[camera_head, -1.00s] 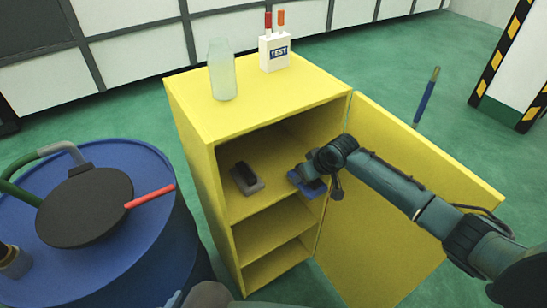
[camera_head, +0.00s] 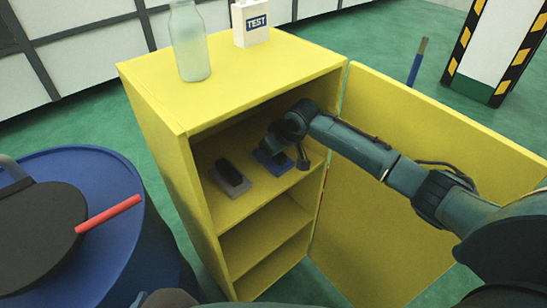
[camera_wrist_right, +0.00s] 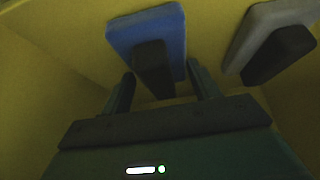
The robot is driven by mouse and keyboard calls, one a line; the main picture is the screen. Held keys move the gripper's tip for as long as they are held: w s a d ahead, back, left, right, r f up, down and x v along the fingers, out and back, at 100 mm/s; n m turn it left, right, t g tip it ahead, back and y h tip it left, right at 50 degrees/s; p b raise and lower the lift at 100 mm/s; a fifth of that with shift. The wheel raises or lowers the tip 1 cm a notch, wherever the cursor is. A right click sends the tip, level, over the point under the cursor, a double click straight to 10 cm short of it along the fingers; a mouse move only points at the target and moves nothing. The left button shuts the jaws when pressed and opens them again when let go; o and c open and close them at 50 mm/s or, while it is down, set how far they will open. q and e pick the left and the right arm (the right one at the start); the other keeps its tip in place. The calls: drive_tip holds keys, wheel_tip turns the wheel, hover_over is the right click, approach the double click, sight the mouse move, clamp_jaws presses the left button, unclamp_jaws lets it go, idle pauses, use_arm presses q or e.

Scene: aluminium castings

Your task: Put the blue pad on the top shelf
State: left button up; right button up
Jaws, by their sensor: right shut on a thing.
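The blue pad (camera_head: 272,163) has a dark block-like handle. It is inside the yellow cabinet (camera_head: 158,135), at the top shelf (camera_head: 236,204), to the right of a grey pad (camera_head: 232,181). It looks level with the shelf; whether it bears fully on it is hard to tell. My right gripper (camera_head: 277,149) reaches in from the right and is shut on the blue pad by its handle. The right wrist view shows the blue pad (camera_wrist_right: 160,30) just beyond the fingers (camera_wrist_right: 162,84), with the handle between them. My left gripper is not in view.
The cabinet's door (camera_head: 400,190) stands open on the right, below my right arm. A glass bottle (camera_head: 188,45) and a white TEST box (camera_head: 252,24) stand on top. A blue drum (camera_head: 125,235) is at the left. Two lower shelves look empty.

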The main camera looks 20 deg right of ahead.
idle(0.3)
drive_tip(key=o, duration=0.9)
drive_tip(key=shift+f, duration=0.15)
drive_tip(key=shift+o, duration=0.2)
